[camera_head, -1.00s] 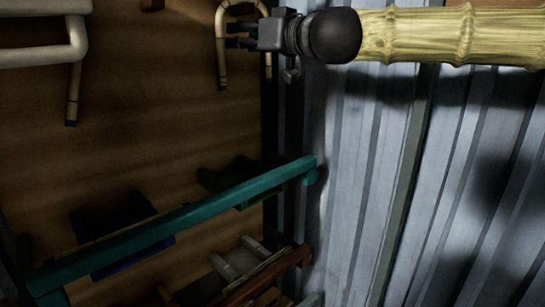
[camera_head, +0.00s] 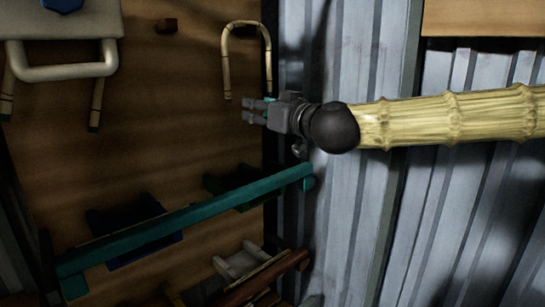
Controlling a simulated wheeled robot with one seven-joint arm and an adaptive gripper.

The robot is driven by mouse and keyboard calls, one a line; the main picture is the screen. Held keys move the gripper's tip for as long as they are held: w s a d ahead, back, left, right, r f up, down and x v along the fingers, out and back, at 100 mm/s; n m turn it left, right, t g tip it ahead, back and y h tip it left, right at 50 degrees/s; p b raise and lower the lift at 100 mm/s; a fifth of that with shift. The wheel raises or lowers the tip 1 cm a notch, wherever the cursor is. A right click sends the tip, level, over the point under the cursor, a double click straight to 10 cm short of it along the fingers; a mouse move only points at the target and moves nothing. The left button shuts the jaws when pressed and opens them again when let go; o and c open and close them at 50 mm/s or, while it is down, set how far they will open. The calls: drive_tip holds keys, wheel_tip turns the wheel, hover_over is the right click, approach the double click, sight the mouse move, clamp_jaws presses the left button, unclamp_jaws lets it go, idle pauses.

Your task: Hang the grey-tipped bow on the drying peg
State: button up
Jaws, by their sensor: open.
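A U-shaped cane bow (camera_head: 226,62) is upright against the brown wooden board, its curve at the top and its two legs down. Its left tip looks dark; the right tip is close to my gripper and its colour is hard to tell. Whatever holds the bow up cannot be made out. My gripper (camera_head: 246,110) is open, just below the bow's legs, its fingers pointing left, with nothing seen between them.
A pale frame with a tube loop (camera_head: 68,72) is at the upper left, with cane legs (camera_head: 96,103) below it. A teal rail (camera_head: 190,218) crosses lower down, above dark bins and a brown bar (camera_head: 262,280). Corrugated metal wall (camera_head: 350,230) is at right.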

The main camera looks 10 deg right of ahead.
wheel_tip(320, 180, down, 11)
drive_tip(key=d+m+h, duration=0.1)
drive_tip(key=d, duration=0.1)
drive_tip(key=shift+t, duration=0.3)
drive_tip(key=shift+s+d, duration=0.1)
drive_tip(key=d+p+v, duration=0.1)
drive_tip(key=v, duration=0.8)
drive_tip(key=shift+w+d, duration=0.2)
drive_tip(key=shift+w, duration=0.2)
idle(0.6)
